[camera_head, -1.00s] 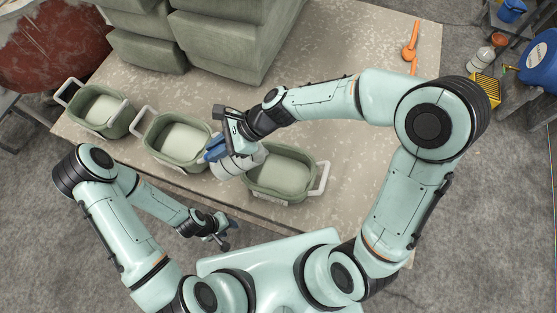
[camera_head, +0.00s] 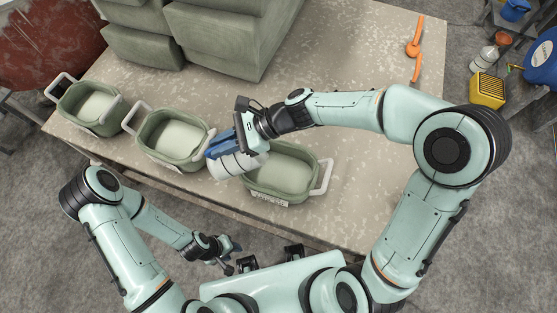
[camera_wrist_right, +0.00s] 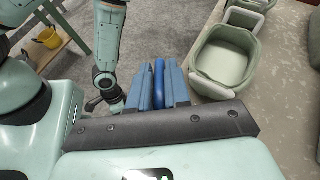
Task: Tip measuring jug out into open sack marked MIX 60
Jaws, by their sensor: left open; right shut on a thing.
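The measuring jug (camera_head: 238,164) is pale with a blue handle. My right gripper (camera_head: 222,147) is shut on that handle, which also shows between the blue fingers in the right wrist view (camera_wrist_right: 159,78). The jug is in the air over the left end of the right-hand green open container (camera_head: 318,160) and looks tilted. Its contents and mouth are hidden. That container has a pale handle and a front label too small to read. Two similar containers stand left of it, a middle one (camera_head: 143,128) and a left one (camera_head: 66,108). My left gripper (camera_head: 228,262) is open and empty, off the table's front edge.
An orange tool (camera_head: 415,48) lies at the back right. A yellow basket (camera_head: 487,90) and a bottle stand off the right side. The table's right part is mostly clear.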

